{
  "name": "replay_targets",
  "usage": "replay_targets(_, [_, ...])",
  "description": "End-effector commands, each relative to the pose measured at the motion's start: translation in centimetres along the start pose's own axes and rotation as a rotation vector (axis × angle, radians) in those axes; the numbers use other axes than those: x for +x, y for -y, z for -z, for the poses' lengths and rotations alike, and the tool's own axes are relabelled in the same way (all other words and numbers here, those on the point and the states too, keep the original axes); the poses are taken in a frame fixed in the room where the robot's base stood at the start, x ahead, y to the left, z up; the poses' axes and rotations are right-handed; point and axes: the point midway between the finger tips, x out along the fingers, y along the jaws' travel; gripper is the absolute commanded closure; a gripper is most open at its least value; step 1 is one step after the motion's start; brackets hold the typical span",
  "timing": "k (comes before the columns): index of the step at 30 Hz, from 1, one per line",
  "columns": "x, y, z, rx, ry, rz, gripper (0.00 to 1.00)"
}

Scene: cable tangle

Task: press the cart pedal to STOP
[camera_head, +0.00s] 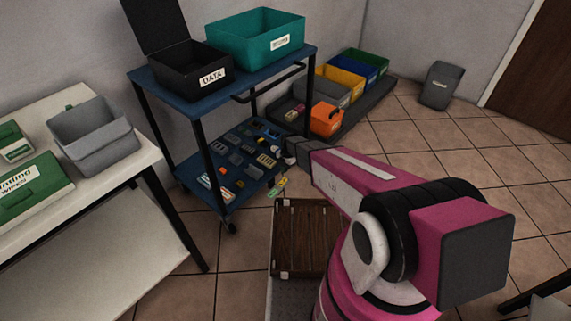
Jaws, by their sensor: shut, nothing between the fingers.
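The cart (190,95) has two blue shelves on a black frame and stands against the wall, left of centre. I cannot make out its pedal for sure. A small pale piece with green and reddish marks (278,187) shows at the right front edge of the lower shelf, and it may be the pedal. No STOP lettering is readable. My gripper (291,150) is a small dark shape at the far end of my pink arm, beside the right end of the lower shelf. It is shut and empty. My arm hides part of the floor behind it.
A black DATA box (190,82) and teal bin (240,48) stand on the cart's top shelf; several small parts cover the lower one. Coloured bins, including an orange one (326,119), stand behind. A white table (140,150) is at left.

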Motion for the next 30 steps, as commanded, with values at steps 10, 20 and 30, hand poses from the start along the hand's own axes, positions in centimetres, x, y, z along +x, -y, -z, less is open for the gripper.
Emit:
replay_targets(10, [5.6, -0.1, -1.1, 0.000, -0.001, 0.001, 1.00])
replay_targets(20, [6.9, 0.0, -1.6, 0.000, 0.000, 0.000, 1.00])
replay_targets(30, [7.4, 0.0, -2.3, 0.001, 0.000, 0.000, 1.00])
